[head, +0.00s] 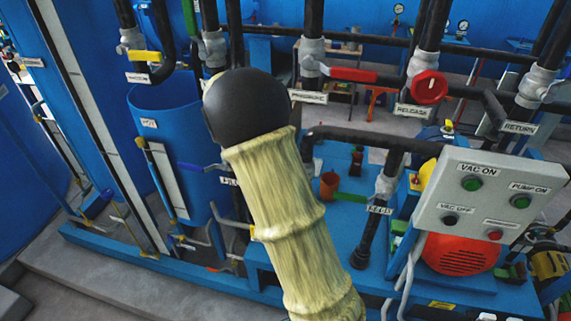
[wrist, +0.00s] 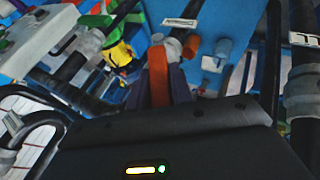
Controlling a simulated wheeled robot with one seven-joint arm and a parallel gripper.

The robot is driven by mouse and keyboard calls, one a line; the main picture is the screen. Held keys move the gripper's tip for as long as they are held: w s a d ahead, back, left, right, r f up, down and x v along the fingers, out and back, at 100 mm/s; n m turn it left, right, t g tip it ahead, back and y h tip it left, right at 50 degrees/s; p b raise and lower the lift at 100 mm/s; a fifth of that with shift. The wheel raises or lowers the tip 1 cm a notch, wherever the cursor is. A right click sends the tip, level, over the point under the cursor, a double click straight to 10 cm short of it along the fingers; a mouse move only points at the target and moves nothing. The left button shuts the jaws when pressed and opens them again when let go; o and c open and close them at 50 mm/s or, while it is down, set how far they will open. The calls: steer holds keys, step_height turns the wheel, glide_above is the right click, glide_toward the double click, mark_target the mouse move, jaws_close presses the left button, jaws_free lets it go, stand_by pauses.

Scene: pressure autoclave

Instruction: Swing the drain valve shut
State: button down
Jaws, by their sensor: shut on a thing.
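In the wrist view my gripper (wrist: 160,83) has its two dark purple fingers closed around an orange lever handle (wrist: 158,66). The handle runs up to a pale grey fitting (wrist: 173,48), with a white label just above it that is too blurred to read. This lever is the likely drain valve, but I cannot confirm its name from the label. In the head view my black-and-beige arm crosses the middle, and the gripper and the held lever cannot be made out there.
In the head view a grey button box (head: 487,200) and a red motor (head: 460,254) stand at right. The red pressure handle (head: 352,75), red release knob (head: 429,88) and green feed handle (head: 350,198) are nearby. In the wrist view a dark pipe (wrist: 303,125) runs close on the right.

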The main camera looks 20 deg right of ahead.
steer(key=shift+w+a+f+h, duration=0.35)
steer(key=shift+w+a+h, duration=0.05)
steer(key=shift+w, duration=0.05)
steer(key=w+a+f+n+g+h+b, duration=0.2)
steer(key=f+g+h+b, duration=0.3)
steer(key=f+h, duration=0.4)
steer(key=shift+w+a+n, duration=0.35)
steer(key=shift+a+n, duration=0.25)
steer(key=shift+a, duration=0.1)
steer(key=c, duration=1.2)
jaws_free()
steer(key=shift+c, duration=0.2)
